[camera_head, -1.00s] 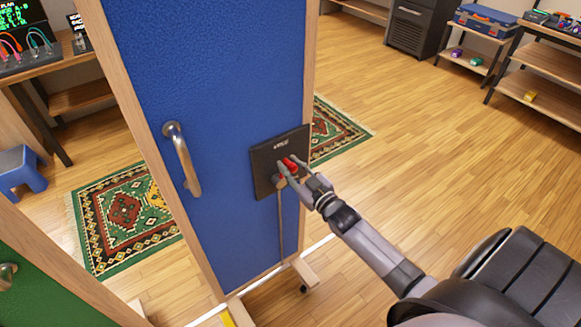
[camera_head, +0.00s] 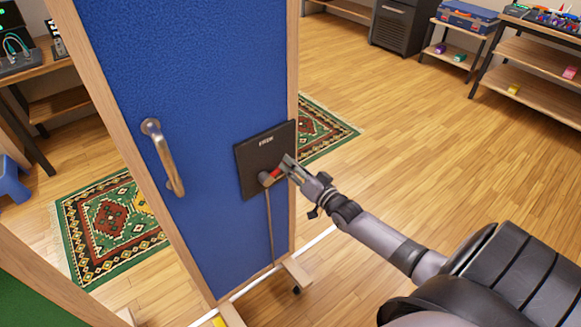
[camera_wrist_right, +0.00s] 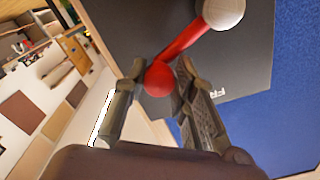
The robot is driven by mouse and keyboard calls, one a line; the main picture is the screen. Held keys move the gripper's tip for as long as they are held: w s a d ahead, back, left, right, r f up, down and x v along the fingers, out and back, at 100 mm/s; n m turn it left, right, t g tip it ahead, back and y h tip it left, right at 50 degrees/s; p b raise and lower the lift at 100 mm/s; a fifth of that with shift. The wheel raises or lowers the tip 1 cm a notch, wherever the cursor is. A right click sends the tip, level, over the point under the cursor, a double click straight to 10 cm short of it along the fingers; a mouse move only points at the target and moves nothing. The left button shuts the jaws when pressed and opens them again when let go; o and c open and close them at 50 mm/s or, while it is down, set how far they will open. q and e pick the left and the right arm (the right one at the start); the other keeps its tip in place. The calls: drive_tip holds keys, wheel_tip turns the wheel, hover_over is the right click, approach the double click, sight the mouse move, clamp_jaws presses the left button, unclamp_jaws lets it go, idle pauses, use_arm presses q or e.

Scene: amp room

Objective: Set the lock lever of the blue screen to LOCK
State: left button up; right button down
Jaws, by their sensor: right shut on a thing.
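The blue screen (camera_head: 215,110) stands upright in a wooden frame, with a metal handle at its left. A dark lock plate (camera_head: 250,155) sits at its right edge; its label is too small to read in the head view, but letters starting "FR" show in the right wrist view. The red lock lever (camera_head: 275,173) points right and slightly up from its round pivot. In the right wrist view the lever (camera_wrist_right: 182,42) runs from a pale pivot to a red ball knob. My right gripper (camera_wrist_right: 160,72) is shut on this knob, one finger each side. My left gripper is out of view.
A patterned rug (camera_head: 110,225) lies behind the screen. A green panel (camera_head: 40,300) stands at the lower left. The screen's wooden foot (camera_head: 297,272) is on the floor below my right arm. Shelves (camera_head: 530,70) stand at the back right; the floor between is clear.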

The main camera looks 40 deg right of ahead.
drive_tip(key=f+m+b, duration=0.2)
drive_tip(key=f+m, duration=0.1)
drive_tip(key=shift+s+d+f+m, duration=0.2)
drive_tip(key=shift+f+m, duration=0.1)
idle(0.5)
drive_tip(key=c, duration=1.7)
unclamp_jaws()
drive_tip(key=shift+w+r, duration=0.1)
drive_tip(key=o, duration=0.3)
drive_tip(key=shift+w+a, duration=0.15)
drive_tip(key=shift+w, duration=0.1)
drive_tip(key=s, duration=1.2)
drive_tip(key=shift+d, duration=0.3)
